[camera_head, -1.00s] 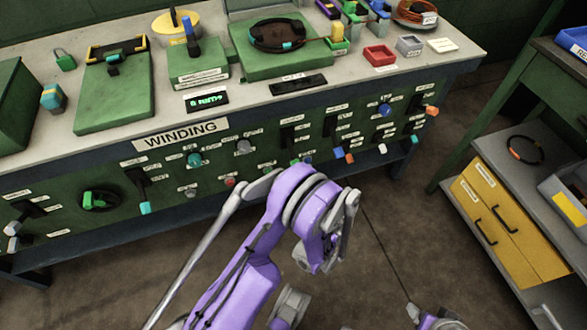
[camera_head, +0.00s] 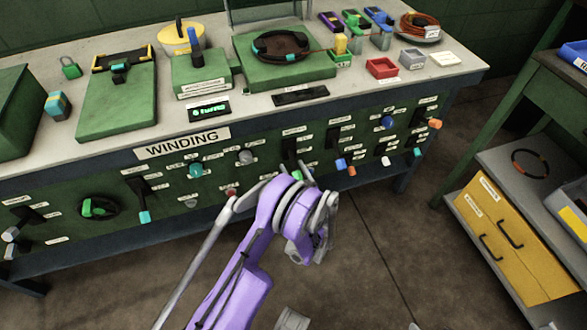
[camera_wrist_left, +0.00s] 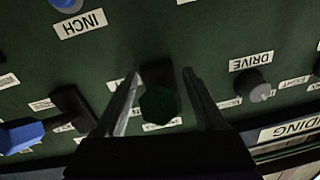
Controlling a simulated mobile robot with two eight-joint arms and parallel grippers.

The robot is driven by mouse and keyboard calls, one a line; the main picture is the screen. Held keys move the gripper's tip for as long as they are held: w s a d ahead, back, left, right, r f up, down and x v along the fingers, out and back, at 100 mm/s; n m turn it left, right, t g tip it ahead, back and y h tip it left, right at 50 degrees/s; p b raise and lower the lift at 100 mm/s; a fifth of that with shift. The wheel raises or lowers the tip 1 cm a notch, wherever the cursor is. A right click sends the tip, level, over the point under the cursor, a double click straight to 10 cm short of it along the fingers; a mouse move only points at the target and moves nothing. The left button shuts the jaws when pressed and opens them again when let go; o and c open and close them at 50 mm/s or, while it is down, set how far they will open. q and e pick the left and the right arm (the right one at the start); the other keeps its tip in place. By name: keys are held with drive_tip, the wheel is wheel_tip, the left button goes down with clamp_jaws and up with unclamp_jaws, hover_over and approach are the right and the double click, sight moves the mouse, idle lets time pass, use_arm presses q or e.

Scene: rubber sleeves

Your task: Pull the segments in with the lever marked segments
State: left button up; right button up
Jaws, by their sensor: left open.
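The winding panel (camera_head: 70,225) is a green sloping front with several levers and knobs. In the left wrist view, a dark lever with a green six-sided handle (camera_wrist_left: 159,105) stands between the two fingers of my left gripper (camera_wrist_left: 161,76). The fingers are open, one on each side, with a gap showing at both sides of the handle. In the head view the purple left arm (camera_head: 285,212) reaches to the middle of the panel and mostly hides the fingers. I cannot read a label "segments" on this lever. My right gripper is not in view.
A blue-handled lever (camera_wrist_left: 22,135) stands left of the gripper in the wrist view. The grey DRIVE knob (camera_wrist_left: 253,85) is to the right, the blue INCH knob (camera_wrist_left: 67,4) at upper left. A yellow drawer cabinet (camera_head: 512,245) stands right. The floor between is clear.

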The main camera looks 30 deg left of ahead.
use_arm(q)
drive_tip(key=shift+a, duration=0.1)
clamp_jaws()
idle(0.4)
idle(1.0)
